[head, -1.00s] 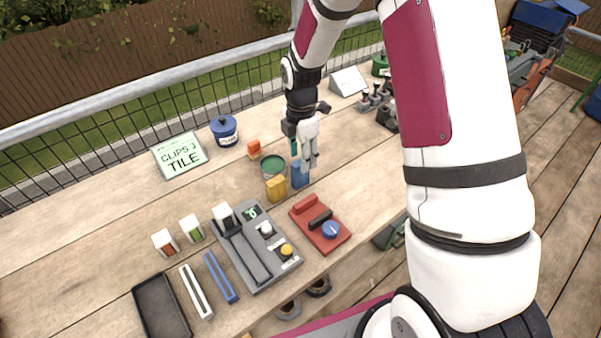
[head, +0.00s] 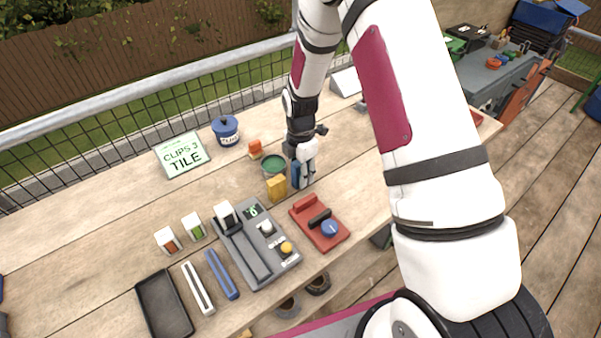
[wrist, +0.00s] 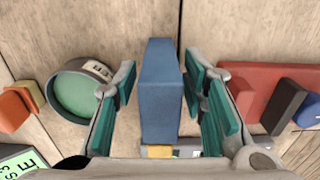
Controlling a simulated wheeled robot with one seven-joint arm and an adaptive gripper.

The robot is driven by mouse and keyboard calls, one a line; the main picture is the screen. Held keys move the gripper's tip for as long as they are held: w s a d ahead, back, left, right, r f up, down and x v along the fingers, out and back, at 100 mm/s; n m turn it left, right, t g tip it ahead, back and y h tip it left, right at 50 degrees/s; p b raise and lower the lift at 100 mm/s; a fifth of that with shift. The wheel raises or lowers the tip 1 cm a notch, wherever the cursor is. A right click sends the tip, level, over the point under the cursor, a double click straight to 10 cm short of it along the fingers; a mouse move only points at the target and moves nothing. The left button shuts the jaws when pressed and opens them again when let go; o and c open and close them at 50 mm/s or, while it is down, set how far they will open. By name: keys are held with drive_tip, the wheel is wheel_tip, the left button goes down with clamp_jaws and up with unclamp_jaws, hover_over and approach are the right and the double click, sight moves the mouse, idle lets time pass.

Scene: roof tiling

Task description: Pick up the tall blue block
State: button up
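The tall blue block (wrist: 161,95) stands upright on the wooden table, between the two teal-padded fingers of my gripper (wrist: 160,105) in the wrist view. The fingers are open, with a visible gap on each side of the block. In the head view my gripper (head: 304,178) points down at table height around the blue block (head: 295,176), which is partly hidden by the fingers.
A round green-topped tin (head: 273,166) stands close on the left of the block, and a yellow block (head: 276,187) is just in front. A red device with a blue knob (head: 320,224) and a grey panel (head: 257,245) lie nearer. Bare table lies to the right.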

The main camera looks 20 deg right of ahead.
clamp_jaws()
